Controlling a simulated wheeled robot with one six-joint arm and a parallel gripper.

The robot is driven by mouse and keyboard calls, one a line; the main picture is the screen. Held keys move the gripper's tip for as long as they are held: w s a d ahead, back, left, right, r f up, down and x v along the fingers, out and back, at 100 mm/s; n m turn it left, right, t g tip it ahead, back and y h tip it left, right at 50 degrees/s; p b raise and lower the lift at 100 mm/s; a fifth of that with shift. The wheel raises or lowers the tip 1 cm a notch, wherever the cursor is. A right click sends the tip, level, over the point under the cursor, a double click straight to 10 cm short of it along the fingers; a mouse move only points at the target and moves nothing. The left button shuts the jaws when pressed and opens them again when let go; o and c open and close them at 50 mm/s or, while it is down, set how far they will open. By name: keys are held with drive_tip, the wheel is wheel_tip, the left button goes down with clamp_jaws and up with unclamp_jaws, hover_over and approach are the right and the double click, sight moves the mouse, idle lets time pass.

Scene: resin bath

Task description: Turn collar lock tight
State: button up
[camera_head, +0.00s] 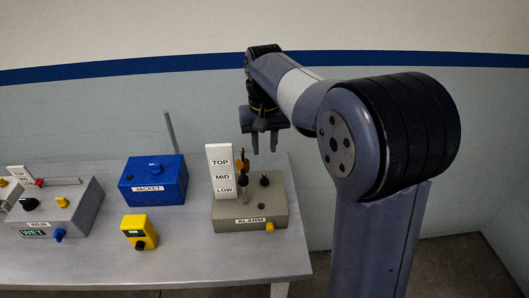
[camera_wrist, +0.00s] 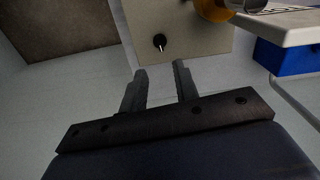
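The grey ALARM box (camera_head: 225,213) stands at the right end of the table. It bears a white TOP/MID/LOW plate (camera_head: 220,172), a thin post with an orange piece (camera_head: 242,164) and a dark piece on it, and a black knob (camera_head: 264,180). No part is labelled as the collar lock. My gripper (camera_head: 264,146) hangs above the rear of this box, fingers down, open and empty. In the wrist view its fingers (camera_wrist: 159,68) are apart, and a black knob with a white pointer line (camera_wrist: 160,41) lies beyond them, not touched.
A yellow knob (camera_head: 269,226) is on the ALARM box front. The blue JACKET box (camera_head: 153,182) and a yellow box (camera_head: 139,232) stand to its left. The grey WEIR box (camera_head: 80,214) is farther left. Bare table (camera_head: 200,262) lies in front.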

sight(265, 176)
drive_tip(key=o, duration=0.3)
drive_tip(key=shift+d+m, duration=0.1)
drive_tip(key=shift+m, duration=0.3)
drive_tip(key=shift+o, duration=0.3)
drive_tip(key=shift+d+f+m+y, duration=0.15)
drive_tip(key=shift+d+m+y, duration=0.15)
drive_tip(key=shift+m, duration=0.4)
drive_tip(key=d+f+m+y, duration=0.1)
drive_tip(key=d+m+y, duration=0.3)
drive_tip(key=m, duration=1.2)
drive_tip(key=shift+g, duration=0.3)
drive_tip(key=x, duration=1)
drive_tip(key=shift+w+a+f, duration=0.15)
drive_tip(key=shift+w+f, duration=0.1)
drive_tip(key=shift+f, duration=0.1)
drive_tip(key=shift+p, duration=0.3)
drive_tip(key=c, duration=1)
